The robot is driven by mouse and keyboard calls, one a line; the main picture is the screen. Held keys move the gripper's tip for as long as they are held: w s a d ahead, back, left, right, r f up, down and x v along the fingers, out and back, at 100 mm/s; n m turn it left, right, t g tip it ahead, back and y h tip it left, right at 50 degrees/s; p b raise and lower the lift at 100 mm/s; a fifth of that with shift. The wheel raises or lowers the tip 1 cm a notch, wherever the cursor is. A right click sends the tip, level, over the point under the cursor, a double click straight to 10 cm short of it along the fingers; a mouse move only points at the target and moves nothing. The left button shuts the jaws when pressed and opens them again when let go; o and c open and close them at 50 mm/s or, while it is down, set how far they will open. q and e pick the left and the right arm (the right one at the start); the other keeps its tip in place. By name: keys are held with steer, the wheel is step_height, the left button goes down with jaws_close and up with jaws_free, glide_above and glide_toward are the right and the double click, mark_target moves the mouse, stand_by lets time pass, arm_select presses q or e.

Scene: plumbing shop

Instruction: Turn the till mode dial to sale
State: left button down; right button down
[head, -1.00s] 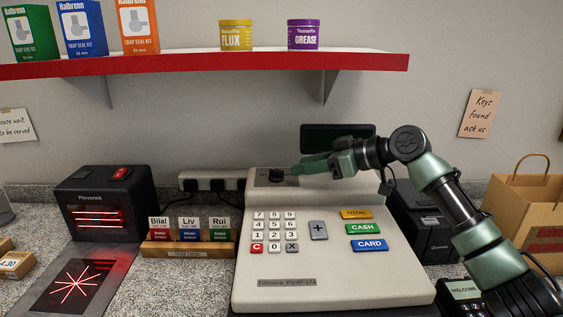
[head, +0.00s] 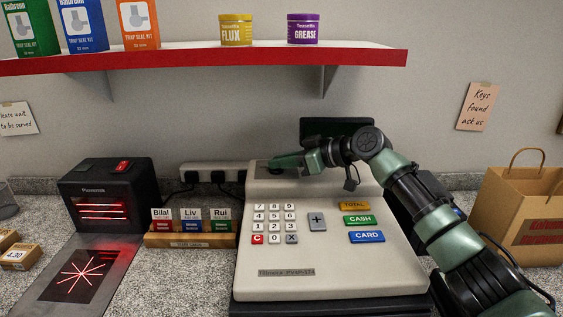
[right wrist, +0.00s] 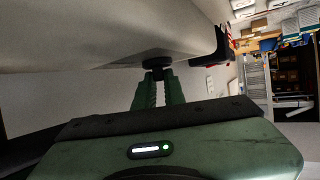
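The beige till (head: 330,262) stands on the counter in the middle of the head view. Its black mode dial (head: 275,171) is at the top left of the till, mostly hidden by my right gripper (head: 285,163). In the right wrist view the dial (right wrist: 157,57) shows as a dark round base with a narrow grip. The fingertips of my right gripper (right wrist: 157,76) sit close on both sides of that grip, with no clear gap. The dial's marks and setting cannot be read. My left gripper is not in view.
A red-edged shelf (head: 200,58) with boxes and tins hangs above. A card holder (head: 190,240) and a scanner (head: 105,200) stand left of the till. A paper bag (head: 522,215) is at the right. The till's dark display (head: 335,127) rises close behind my gripper.

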steer(key=m+t+h+p, duration=0.1)
steer(key=m+p, duration=0.1)
steer(key=p, duration=0.1)
steer(key=m+t+h+p, duration=0.1)
steer(key=t+h+p, duration=0.1)
steer(key=p, duration=0.1)
steer(key=s+m+t+h+p, duration=0.1)
steer(key=m+p, duration=0.1)
steer(key=p, duration=0.2)
steer(key=shift+a+r+m+t+h, duration=0.1)
steer(key=shift+a+m+t+h, duration=0.2)
steer(key=shift+a, duration=0.1)
steer(key=shift+a+m+t+h+p, duration=0.1)
steer(key=shift+m+t+h+p, duration=0.3)
steer(key=shift+m+h+p, duration=0.4)
steer(key=shift+a+f+m+h, duration=0.1)
steer(key=shift+f+m+h, duration=0.2)
steer(key=shift+m+h, duration=0.25)
steer(key=shift+f+m+t+h, duration=0.1)
steer(key=shift+m+t+h, duration=0.4)
steer(key=shift+m+h, duration=0.3)
steer(key=shift+f+m+h+b, duration=0.1)
steer(key=shift+m+h+b, duration=0.75)
steer(key=shift+m+h, duration=0.6)
steer(key=shift+h, duration=0.4)
steer(key=c, duration=1.6)
jaws_free()
steer(key=shift+o, duration=0.6)
steer(key=shift+a, duration=0.1)
